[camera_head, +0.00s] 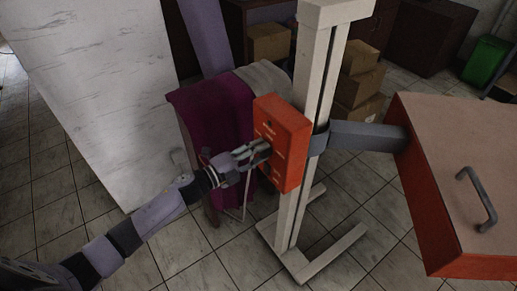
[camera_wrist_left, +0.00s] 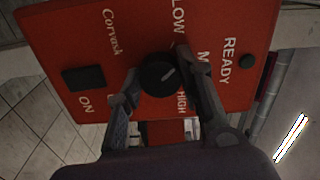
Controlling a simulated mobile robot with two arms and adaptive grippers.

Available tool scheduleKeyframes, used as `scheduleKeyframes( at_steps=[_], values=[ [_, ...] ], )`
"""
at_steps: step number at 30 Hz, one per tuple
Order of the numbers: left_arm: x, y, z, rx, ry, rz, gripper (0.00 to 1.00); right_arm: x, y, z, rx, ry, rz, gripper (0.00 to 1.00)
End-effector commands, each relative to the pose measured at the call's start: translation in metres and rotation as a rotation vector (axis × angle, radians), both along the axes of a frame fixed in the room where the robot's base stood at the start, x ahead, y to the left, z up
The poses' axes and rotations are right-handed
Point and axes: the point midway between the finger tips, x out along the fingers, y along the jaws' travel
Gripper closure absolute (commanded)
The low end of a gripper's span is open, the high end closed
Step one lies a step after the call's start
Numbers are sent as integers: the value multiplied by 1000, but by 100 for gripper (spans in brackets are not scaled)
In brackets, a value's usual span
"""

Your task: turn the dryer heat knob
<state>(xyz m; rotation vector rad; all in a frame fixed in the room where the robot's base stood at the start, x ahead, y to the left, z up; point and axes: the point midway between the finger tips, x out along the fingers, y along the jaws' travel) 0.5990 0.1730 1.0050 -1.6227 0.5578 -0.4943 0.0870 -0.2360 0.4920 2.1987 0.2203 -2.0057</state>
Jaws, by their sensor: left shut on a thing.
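The dryer control box (camera_head: 284,141) is red-orange and fixed to a pale upright post. Its face (camera_wrist_left: 105,40) fills much of the left wrist view, with the words LOW, HIGH, READY and ON. The round black heat knob (camera_wrist_left: 157,78) sits in the middle of that face, with a light pointer line. My left gripper (camera_head: 258,152) is at the box's front face. In the left wrist view the gripper (camera_wrist_left: 160,82) has a finger on either side of the knob and is shut on it. In the head view the gripper mostly hides the knob. My right gripper is not in view.
A black switch (camera_wrist_left: 83,78) sits beside ON. The post (camera_head: 313,120) stands on a forked base (camera_head: 300,265), with a hinged red press arm (camera_head: 445,180) to the right. A purple cloth (camera_head: 215,120) hangs behind the gripper. A white panel (camera_head: 100,90) stands at left; cardboard boxes (camera_head: 357,90) are behind.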

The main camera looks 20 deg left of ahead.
Motion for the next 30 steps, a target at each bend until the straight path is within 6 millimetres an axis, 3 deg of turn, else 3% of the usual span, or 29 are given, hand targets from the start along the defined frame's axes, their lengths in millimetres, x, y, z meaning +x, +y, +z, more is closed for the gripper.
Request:
scheduleKeyframes(
  at_steps=[13,30],
  values=[
    [0,0,-1,-220,174,1,94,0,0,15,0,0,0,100],
    [0,0,-2,-272,214,1,94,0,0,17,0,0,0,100]
  ],
)
